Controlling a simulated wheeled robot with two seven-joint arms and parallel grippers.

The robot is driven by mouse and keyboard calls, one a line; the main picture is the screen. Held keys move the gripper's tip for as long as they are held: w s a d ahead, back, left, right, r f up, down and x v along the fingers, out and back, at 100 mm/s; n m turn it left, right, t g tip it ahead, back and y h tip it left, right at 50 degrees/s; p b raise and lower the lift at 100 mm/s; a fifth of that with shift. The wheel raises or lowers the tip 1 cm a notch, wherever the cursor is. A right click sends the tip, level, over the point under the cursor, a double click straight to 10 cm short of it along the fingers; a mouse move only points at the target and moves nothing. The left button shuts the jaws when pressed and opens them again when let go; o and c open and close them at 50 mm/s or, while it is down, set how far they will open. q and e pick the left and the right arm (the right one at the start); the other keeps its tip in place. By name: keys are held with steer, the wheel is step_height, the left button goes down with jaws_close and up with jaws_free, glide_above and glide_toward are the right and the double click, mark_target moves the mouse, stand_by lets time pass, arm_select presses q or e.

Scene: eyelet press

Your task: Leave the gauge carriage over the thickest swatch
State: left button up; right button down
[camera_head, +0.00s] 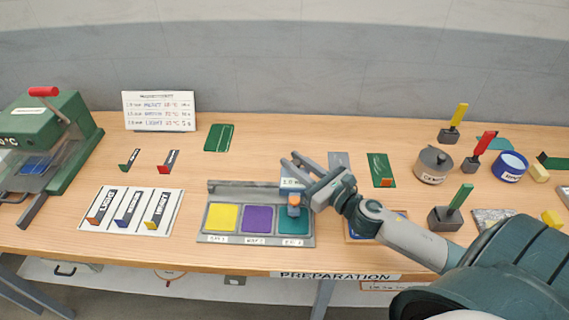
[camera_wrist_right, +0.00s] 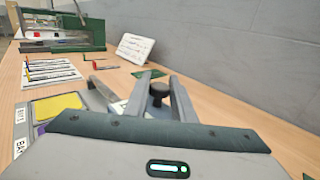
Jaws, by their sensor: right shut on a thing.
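The gauge tray (camera_head: 206,238) holds three swatches side by side: yellow (camera_head: 223,217), purple (camera_head: 258,219) and teal (camera_head: 294,222). The yellow one also shows in the wrist view (camera_wrist_right: 58,106). The gauge carriage (camera_head: 293,208), with a small white readout and an orange part, stands over the teal swatch at the tray's right end. My right gripper (camera_head: 291,160) reaches in from the right at the carriage. In the wrist view a dark knob (camera_wrist_right: 158,90) sits between its fingers, which are shut on it. The readout's figures are too small to read. My left gripper is out of view.
A green press (camera_head: 45,130) stands at the far left. A card with slotted tabs (camera_head: 100,219) lies left of the tray, and a written board (camera_head: 160,111) stands behind. Pots (camera_head: 434,165) and upright coloured handles crowd the right. Table left of the tray's back is fairly clear.

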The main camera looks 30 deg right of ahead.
steer(key=shift+d, duration=0.1)
steer(key=c, duration=1.7)
jaws_free()
steer(key=shift+o, duration=0.9)
steer(key=shift+s+d, duration=0.2)
steer(key=shift+s+a, duration=0.1)
steer(key=shift+s+f+b, duration=0.1)
steer(key=shift+s+b, duration=0.25)
steer(key=shift+s, duration=0.2)
steer(key=s+d+b, duration=0.3)
steer(key=s+b, duration=0.2)
steer(key=s, duration=1.1)
steer(key=shift+d+b, duration=0.2)
steer(key=shift+b, duration=0.2)
steer(key=shift+w+r, duration=0.1)
steer(key=shift+r, duration=0.1)
